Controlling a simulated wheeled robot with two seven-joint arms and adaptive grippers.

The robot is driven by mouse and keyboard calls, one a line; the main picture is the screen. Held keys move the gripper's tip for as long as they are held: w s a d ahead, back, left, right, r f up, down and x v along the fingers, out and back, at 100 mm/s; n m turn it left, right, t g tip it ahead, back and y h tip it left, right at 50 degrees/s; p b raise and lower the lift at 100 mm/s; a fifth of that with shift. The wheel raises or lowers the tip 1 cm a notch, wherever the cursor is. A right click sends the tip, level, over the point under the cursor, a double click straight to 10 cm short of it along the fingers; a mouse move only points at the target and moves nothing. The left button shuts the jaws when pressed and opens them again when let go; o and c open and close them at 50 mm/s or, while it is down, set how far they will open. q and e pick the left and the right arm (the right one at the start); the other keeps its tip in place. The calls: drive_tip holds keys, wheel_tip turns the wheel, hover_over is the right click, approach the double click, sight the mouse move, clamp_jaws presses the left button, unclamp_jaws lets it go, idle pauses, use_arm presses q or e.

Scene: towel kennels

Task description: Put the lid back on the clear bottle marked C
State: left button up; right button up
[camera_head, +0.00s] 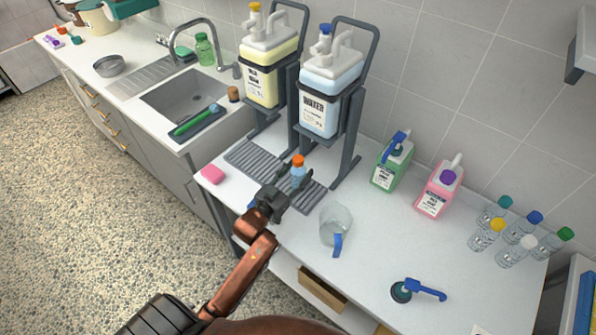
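A small clear bottle with light-blue contents (298,175) is upright at the grooved drain mat, in front of the water dispenser. An orange lid (298,160) shows at its top; whether it is fully seated is too small to tell. No letter C can be read on any bottle. My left gripper (287,187) is at the lower part of this bottle, its fingers close around or beside it. The gripper hides the bottle's base, and whether it grips is unclear. Several clear bottles with coloured lids (517,232) stand at the right. My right gripper is not in view.
A water dispenser (330,90) and a yellow one (268,75) stand behind the grooved mat (245,158). A clear jug (334,222) stands right of my gripper. Green (391,165) and pink (438,192) jugs stand further right.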

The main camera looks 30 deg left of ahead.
use_arm(q)
drive_tip(key=shift+o, duration=0.8)
drive_tip(key=shift+r, duration=0.15)
drive_tip(key=s+p, duration=0.1)
drive_tip(key=s, duration=1.1)
drive_tip(key=shift+p, duration=0.3)
